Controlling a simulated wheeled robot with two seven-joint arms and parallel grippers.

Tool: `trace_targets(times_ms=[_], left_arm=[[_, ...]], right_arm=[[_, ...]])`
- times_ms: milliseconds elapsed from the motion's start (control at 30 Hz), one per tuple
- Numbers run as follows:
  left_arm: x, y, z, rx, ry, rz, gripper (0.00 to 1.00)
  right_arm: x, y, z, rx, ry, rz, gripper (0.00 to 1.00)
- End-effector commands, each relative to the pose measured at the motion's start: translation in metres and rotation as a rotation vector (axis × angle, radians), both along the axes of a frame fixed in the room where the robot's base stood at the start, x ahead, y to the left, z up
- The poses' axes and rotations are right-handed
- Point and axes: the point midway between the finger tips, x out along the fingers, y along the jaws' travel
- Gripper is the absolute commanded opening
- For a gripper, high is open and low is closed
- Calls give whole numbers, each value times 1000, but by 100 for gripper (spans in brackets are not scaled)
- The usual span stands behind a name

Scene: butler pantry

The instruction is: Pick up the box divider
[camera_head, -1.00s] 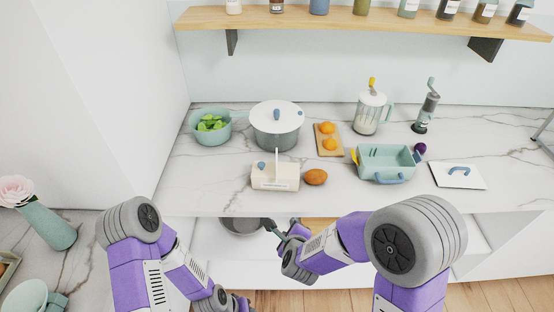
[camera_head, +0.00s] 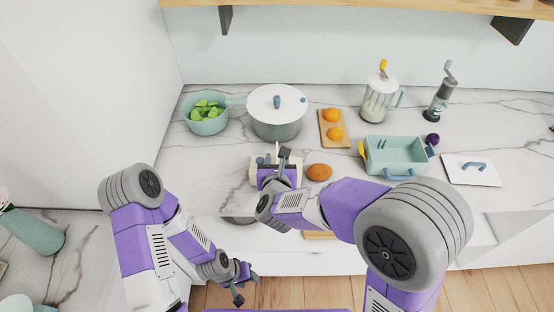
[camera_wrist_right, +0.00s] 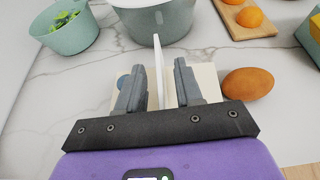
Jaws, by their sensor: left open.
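The box divider (camera_wrist_right: 158,68) is a thin white upright panel standing in a low cream box (camera_wrist_right: 206,78) on the marble counter. In the head view the box (camera_head: 254,172) is mostly hidden behind my right gripper (camera_head: 277,155). In the right wrist view my right gripper (camera_wrist_right: 158,88) is open, with one grey finger on each side of the divider. A gap shows on both sides of the panel. My left gripper (camera_head: 247,287) is open and empty, low in front of the counter.
A lidded pot (camera_head: 277,112) stands just behind the box, with a bowl of greens (camera_head: 205,120) to its left. An orange-brown oval item (camera_head: 319,172) lies close on the right. Further right are oranges on a board (camera_head: 334,130) and a teal basket (camera_head: 395,152).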

Motion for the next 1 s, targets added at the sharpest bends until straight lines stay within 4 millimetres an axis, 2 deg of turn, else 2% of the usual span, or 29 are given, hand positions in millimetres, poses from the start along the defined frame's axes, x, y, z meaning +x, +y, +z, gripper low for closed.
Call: trace_targets(times_ms=[133, 400, 633, 1000], left_arm=[[0, 0, -2, 0, 0, 0, 43], [0, 0, -1, 0, 0, 0, 43], [0, 0, -1, 0, 0, 0, 43], [0, 0, 0, 0, 0, 0, 43]], right_arm=[[15, 0, -7, -1, 0, -1, 36], [18, 0, -8, -1, 1, 1, 34], [17, 0, -8, -1, 1, 1, 0], [17, 0, -5, 0, 0, 1, 0]])
